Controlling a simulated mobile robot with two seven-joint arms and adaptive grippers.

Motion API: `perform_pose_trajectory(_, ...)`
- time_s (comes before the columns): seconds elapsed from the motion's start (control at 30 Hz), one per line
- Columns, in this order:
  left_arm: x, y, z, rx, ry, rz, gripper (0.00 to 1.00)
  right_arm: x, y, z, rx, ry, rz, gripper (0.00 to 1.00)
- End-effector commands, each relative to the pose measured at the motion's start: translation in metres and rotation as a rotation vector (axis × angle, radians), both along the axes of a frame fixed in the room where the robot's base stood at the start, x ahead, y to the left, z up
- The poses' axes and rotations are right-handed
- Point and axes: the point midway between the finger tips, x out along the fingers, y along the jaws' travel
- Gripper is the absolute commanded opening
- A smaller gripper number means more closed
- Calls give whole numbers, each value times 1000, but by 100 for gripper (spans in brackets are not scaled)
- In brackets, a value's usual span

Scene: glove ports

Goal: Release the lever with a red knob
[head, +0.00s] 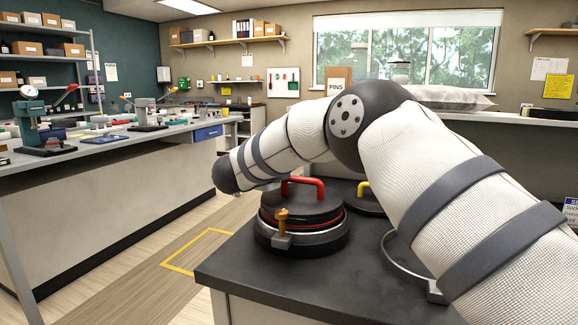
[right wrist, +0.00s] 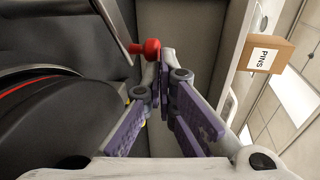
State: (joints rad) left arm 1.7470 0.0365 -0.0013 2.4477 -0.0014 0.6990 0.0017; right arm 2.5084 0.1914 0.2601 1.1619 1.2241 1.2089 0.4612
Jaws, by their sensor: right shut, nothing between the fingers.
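A red knob (right wrist: 151,47) shows in the right wrist view, just beyond the fingertips of my right gripper (right wrist: 162,66). The purple-padded fingers are close together with nothing seen between them. Whether a fingertip touches the knob I cannot tell. The lever's arm is mostly hidden or hard to make out. In the head view my right arm reaches from the right over the dark bench, its fingers and this lever out of sight. My left gripper is not in view.
A round black port lid with a red handle (head: 304,186) and a brass-coloured latch (head: 282,222) is on the dark bench (head: 232,275). A yellow handle (head: 364,190) is behind it, partly hidden. A long cluttered bench (head: 92,185) stands at left; the floor between is clear.

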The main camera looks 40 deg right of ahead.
Motion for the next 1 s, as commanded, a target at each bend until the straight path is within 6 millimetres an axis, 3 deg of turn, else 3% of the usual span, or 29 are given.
perform_pose_trajectory(0.17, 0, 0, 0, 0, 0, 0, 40, -5, 12, 3, 2, -1, 3, 0)
perform_pose_trajectory(0.6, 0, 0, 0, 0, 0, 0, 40, -49, 92, 20, 0, 0, 2, 0)
perform_pose_trajectory(1.0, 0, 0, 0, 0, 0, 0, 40, -56, 104, 22, 0, 0, 0, 0)
